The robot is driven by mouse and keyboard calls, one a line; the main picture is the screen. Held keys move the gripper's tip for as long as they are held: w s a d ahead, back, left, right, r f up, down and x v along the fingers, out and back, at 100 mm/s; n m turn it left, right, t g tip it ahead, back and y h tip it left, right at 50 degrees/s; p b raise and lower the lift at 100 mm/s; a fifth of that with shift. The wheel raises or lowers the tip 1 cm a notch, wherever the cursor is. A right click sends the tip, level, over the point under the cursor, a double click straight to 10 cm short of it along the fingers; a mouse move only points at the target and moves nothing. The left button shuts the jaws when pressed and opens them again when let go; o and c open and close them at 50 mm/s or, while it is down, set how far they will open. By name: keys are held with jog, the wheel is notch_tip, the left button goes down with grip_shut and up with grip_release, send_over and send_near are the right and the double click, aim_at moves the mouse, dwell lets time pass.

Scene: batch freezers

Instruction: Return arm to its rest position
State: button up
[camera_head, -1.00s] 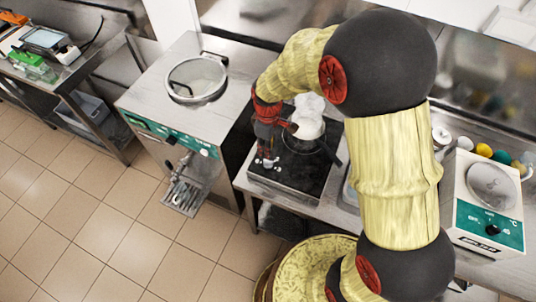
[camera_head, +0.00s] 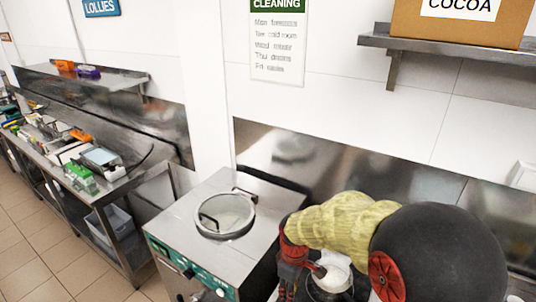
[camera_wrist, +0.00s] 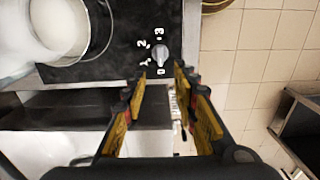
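My arm (camera_head: 345,220), in yellow sleeving with black joints, reaches in from the lower right of the head view and bends down over the hob area. My gripper (camera_wrist: 160,85) shows in the wrist view with its two yellow-padded fingers apart and nothing between them. In the head view its red and black wrist end is beside a pot (camera_head: 335,283) with white contents; the fingertips are out of frame there. The wrist view shows the pot (camera_wrist: 62,28) at the upper left, on a black hob (camera_wrist: 110,62) with a numbered knob (camera_wrist: 160,52).
A steel batch freezer (camera_head: 190,240) with a round clear lid (camera_head: 226,213) stands left of my arm. A shelf (camera_head: 440,50) with a cocoa box (camera_head: 462,20) is at the upper right. Tiled floor (camera_wrist: 250,55) lies open right of the hob in the wrist view.

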jog(key=s+d+r+m+t+b, duration=0.2)
jog(key=s+d+r+m+b, duration=0.3)
jog(key=s, duration=0.5)
jog(key=s+d+r+m+t+b, duration=0.3)
jog(key=s+d+r+m+b, duration=0.2)
jog(key=s, duration=0.4)
jog(key=shift+s+r+m+t+b, duration=0.35)
jog(key=shift+r+m+b, duration=0.2)
jog(key=shift+b, duration=0.6)
